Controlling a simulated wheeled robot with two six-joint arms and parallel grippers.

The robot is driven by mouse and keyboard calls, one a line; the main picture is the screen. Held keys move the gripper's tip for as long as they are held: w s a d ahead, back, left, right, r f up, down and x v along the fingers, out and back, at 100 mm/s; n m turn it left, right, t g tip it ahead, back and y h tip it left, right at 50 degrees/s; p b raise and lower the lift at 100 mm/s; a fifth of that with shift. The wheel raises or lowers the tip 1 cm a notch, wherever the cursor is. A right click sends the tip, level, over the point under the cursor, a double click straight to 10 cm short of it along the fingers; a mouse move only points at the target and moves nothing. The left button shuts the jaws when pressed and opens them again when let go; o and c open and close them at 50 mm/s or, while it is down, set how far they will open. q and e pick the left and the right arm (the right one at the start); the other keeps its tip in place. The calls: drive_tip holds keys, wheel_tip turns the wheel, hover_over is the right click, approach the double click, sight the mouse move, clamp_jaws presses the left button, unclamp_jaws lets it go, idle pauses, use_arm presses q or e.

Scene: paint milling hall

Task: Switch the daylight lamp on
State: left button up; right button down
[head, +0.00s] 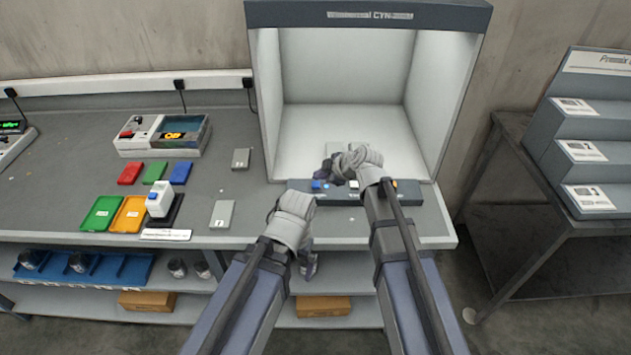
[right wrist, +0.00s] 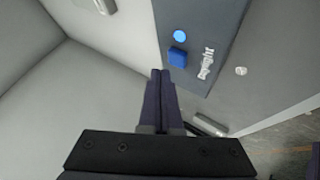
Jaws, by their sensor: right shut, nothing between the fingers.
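The light booth (head: 365,15) stands at the back of the bench, with a pale interior. Its dark control strip (head: 300,186) runs along the front edge. The blue daylight button (head: 316,185) is at the strip's left end. In the right wrist view the blue square button (right wrist: 177,58) sits beside a bright light-blue round indicator (right wrist: 180,36) and a "Daylight" label (right wrist: 206,62). My right gripper (head: 329,174) is shut and empty, its tips (right wrist: 160,74) very close to the button; contact cannot be told. My left gripper (head: 309,267) hangs at the bench's front edge, its jaw state unclear.
Coloured trays (head: 102,214) and a white device (head: 160,199) lie left on the bench. Small grey blocks (head: 222,214) lie left of the booth. A stepped rack (head: 590,150) stands on a side table at right. Lower shelves hold cans and boxes.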

sight(319, 185)
wheel_tip(319, 185, up, 6)
drive_tip(key=p, duration=0.6)
idle(0.4)
drive_tip(key=s+r+p, duration=0.5)
drive_tip(key=r+p, duration=0.2)
idle(0.3)
